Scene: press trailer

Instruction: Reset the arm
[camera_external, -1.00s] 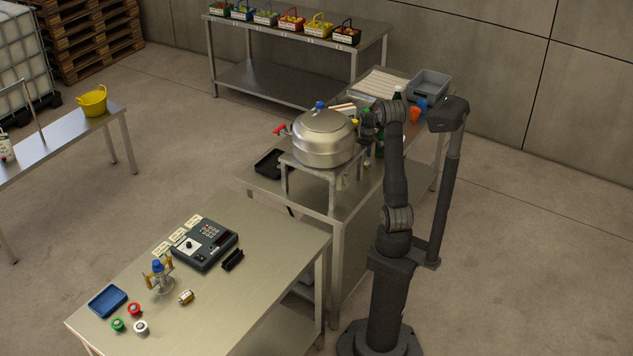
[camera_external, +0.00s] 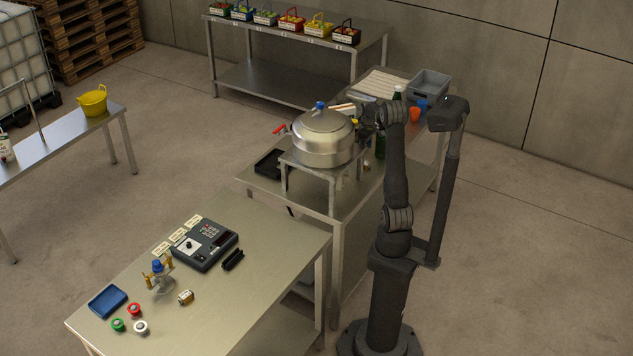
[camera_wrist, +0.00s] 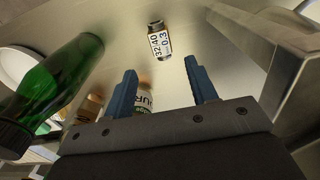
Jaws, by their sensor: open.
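My arm (camera_external: 396,180) stands upright at the right of the external view, its wrist bent toward the steel pot. The gripper's fingertips are hidden there behind the wrist and the pot. In the wrist view my gripper (camera_wrist: 162,85) is open, with two blue fingers apart and nothing held between them. A small labelled vial (camera_wrist: 159,42) stands beyond the fingertips, apart from them. A jar with a printed label (camera_wrist: 145,98) shows partly behind the left finger and the gripper body.
A green bottle (camera_wrist: 50,88) is close on the left of the wrist view. A metal stand leg (camera_wrist: 292,72) is close on the right. The steel pot (camera_external: 322,145) sits on a stand beside my wrist. The front table (camera_external: 240,290) holds a control box (camera_external: 204,246).

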